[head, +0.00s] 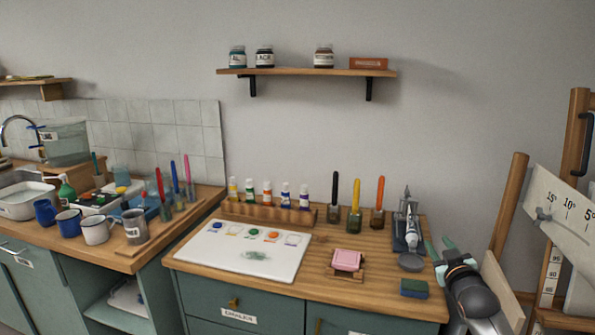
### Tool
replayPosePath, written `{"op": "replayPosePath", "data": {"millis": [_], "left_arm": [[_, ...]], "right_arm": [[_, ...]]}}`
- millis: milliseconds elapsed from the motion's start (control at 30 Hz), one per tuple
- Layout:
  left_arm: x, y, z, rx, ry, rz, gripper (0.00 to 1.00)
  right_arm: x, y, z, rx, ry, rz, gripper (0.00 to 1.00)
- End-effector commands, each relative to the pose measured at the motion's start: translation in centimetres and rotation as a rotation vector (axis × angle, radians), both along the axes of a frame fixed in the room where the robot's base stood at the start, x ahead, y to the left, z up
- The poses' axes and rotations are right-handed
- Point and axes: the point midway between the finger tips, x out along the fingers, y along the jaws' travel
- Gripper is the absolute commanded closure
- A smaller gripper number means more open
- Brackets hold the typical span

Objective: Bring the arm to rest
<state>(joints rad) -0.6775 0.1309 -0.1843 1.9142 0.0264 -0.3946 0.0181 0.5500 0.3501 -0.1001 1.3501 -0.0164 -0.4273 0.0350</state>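My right arm comes in at the lower right. Its gripper (439,247), with teal fingertips, is at the right edge of the wooden worktop (322,262). The two fingers stand apart with nothing visible between them. It is just right of a dark round lid or dish (411,262) and a small metal stand (405,222). I cannot tell whether it touches the worktop. My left arm and gripper are not in view.
A blue-green sponge (414,288) lies close to my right arm. A wooden frame with an angle scale (566,205) stands right.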

Motion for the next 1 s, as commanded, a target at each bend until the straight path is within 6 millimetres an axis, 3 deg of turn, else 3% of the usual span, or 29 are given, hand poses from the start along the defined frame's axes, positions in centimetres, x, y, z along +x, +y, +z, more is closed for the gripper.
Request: {"op": "replayPosePath", "data": {"millis": [33, 100, 267, 367, 500, 700, 900, 1000], "left_arm": [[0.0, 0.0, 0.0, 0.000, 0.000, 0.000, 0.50], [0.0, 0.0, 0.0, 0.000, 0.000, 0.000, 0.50], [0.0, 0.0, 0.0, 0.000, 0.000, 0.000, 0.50], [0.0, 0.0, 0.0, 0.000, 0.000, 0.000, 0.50], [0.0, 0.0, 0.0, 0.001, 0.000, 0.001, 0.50], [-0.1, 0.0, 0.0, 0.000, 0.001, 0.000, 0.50], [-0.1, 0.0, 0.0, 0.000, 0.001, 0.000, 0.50], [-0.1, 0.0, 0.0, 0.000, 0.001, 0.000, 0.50]], "right_arm": [[0.2, 0.8, 0.8, 0.027, -0.041, 0.037, 0.60], [-1.4, 2.1, -3.2, 0.028, 0.019, 0.050, 0.60], [-5.0, 5.0, -9.7, 0.050, 0.109, 0.092, 0.60], [-8.3, 7.1, -14.3, 0.072, 0.178, 0.119, 0.60], [-14.7, 10.3, -20.9, 0.118, 0.290, 0.160, 0.60], [-25.9, 14.9, -28.0, 0.207, 0.455, 0.201, 0.60], [-35.8, 18.0, -31.3, 0.292, 0.590, 0.212, 0.60], [-38.9, 18.9, -31.8, 0.321, 0.631, 0.210, 0.60]]}}
